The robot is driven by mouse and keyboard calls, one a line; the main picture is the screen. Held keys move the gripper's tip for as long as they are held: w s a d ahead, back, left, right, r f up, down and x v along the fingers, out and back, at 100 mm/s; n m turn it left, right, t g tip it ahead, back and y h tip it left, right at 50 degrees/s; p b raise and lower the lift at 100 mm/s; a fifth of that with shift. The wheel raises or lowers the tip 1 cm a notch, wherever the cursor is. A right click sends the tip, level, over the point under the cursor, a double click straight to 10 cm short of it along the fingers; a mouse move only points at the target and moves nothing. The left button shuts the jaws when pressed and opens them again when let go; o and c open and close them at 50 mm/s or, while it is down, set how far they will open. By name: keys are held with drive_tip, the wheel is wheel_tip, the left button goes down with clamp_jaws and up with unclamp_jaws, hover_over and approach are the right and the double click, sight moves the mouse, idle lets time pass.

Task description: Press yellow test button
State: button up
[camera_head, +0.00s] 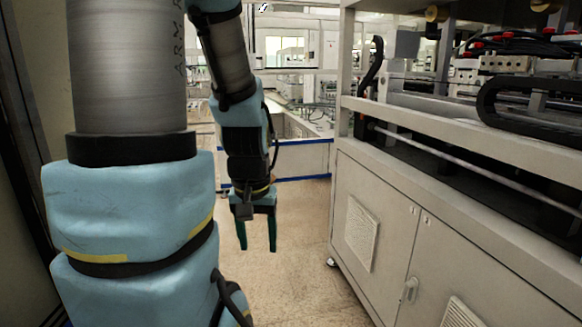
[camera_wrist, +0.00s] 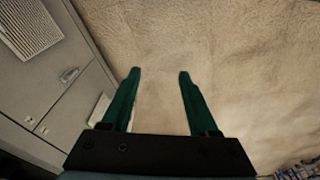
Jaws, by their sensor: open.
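My gripper (camera_head: 257,248) hangs pointing down over the floor in the head view, left of the grey machine cabinet. Its two green fingers are apart, with nothing between them. The wrist view also shows the open gripper (camera_wrist: 158,72) with bare floor beyond the fingertips. I see no yellow test button in either view.
The grey cabinet (camera_head: 390,215) with doors, a vent and a handle fills the right side; its doors also show in the wrist view (camera_wrist: 75,100). Gantry machinery (camera_head: 500,80) sits above it. The beige floor (camera_head: 300,270) beside it is clear. A blue-edged white barrier (camera_head: 305,160) stands farther back.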

clamp_jaws()
idle(1.2)
